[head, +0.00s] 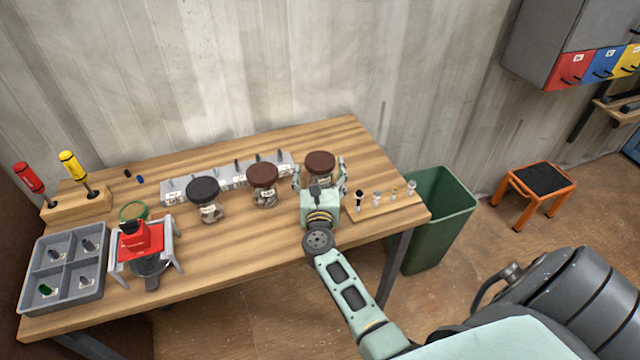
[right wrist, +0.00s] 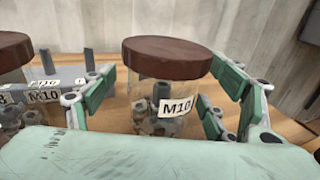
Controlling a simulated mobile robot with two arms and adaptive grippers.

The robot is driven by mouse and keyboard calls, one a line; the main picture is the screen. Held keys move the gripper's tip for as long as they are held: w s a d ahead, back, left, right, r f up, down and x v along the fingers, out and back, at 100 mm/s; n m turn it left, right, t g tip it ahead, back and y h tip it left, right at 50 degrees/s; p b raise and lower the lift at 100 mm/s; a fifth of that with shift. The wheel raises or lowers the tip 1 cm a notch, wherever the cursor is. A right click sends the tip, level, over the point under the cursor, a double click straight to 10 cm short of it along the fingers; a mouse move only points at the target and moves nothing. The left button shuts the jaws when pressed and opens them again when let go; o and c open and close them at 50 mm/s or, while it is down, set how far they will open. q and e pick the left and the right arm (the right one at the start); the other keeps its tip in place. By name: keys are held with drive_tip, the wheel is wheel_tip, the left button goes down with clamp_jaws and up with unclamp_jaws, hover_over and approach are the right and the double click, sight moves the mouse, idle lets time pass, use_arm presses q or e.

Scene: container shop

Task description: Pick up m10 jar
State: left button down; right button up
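The M10 jar (head: 320,162) is a clear jar with a brown lid, standing upright at the right part of the wooden table. In the right wrist view the jar (right wrist: 168,85) shows its M10 label and grey nuts or bolts inside. My right gripper (head: 319,176) is open, with one finger on each side of the jar. In the right wrist view a gap shows between the jar and each finger of the gripper (right wrist: 165,88). The gripper's body hides the jar's lower part in the head view. My left gripper is not in view.
Another brown-lidded jar (head: 263,185) and a black-lidded jar (head: 204,196) stand to the left, before a grey labelled rack (head: 228,176). A small wooden board with bolts (head: 372,207) lies close on the right. A green bin (head: 440,215) stands beside the table (head: 235,245).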

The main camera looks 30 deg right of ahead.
drive_tip(key=c, duration=1.6)
